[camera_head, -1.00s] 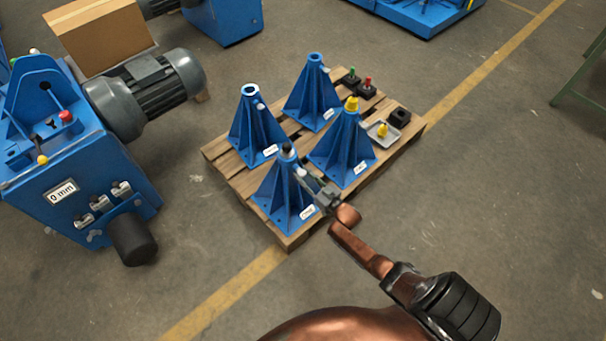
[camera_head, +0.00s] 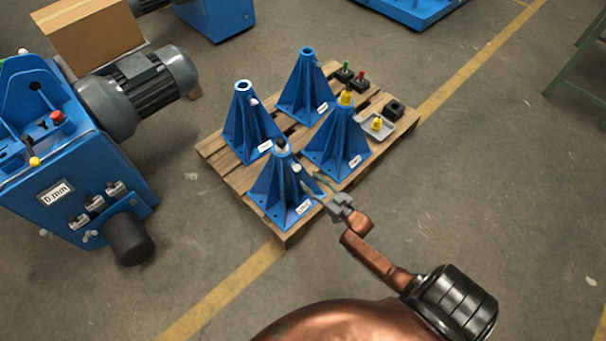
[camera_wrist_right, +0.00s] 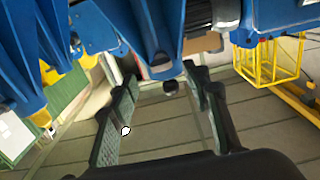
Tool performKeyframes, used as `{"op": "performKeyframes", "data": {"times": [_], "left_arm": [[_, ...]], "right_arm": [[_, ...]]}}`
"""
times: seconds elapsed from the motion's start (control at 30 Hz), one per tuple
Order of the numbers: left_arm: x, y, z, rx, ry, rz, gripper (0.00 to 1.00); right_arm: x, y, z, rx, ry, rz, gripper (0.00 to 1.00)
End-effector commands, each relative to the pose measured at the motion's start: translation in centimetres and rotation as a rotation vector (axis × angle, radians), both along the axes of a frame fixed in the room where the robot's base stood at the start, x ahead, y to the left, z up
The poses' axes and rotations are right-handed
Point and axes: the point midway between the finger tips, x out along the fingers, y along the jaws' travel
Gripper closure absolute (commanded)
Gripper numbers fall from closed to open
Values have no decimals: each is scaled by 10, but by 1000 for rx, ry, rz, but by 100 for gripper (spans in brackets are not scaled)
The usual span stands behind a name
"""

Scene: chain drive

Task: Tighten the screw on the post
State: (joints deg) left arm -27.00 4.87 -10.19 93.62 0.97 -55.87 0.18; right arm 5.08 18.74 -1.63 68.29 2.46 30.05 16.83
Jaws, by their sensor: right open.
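Several blue posts stand upright on a wooden pallet. The front post (camera_head: 284,190) has a small pale screw (camera_head: 296,168) on its upper right side and a dark piece in its top. My right gripper (camera_head: 313,184) is open, just right of the front post, at about mid height. I cannot tell whether anything touches. My left gripper is out of view.
On the pallet's right (camera_head: 400,134) are a grey tray (camera_head: 366,132) with a yellow knob, a black block (camera_head: 394,109), and green and red knobs. A blue machine (camera_head: 85,190) with a grey motor stands left. The floor right of the pallet is clear.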

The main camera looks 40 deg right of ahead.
Motion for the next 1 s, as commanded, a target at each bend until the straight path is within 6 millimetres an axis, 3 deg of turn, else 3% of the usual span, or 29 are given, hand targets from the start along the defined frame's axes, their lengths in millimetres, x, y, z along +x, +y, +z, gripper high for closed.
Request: {"op": "performKeyframes", "data": {"times": [0.1, 0.27, 0.9, 1.0], "left_arm": [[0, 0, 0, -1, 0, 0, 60], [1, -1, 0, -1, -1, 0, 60], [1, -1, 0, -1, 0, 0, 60], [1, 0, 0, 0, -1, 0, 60]], "right_arm": [[-21, -2, -1, 0, 2, 0, 56], [-34, -2, 0, 0, 0, 0, 56], [-37, -3, 0, 0, 1, 0, 56], [-43, -1, -11, -2, 34, -6, 56]]}}
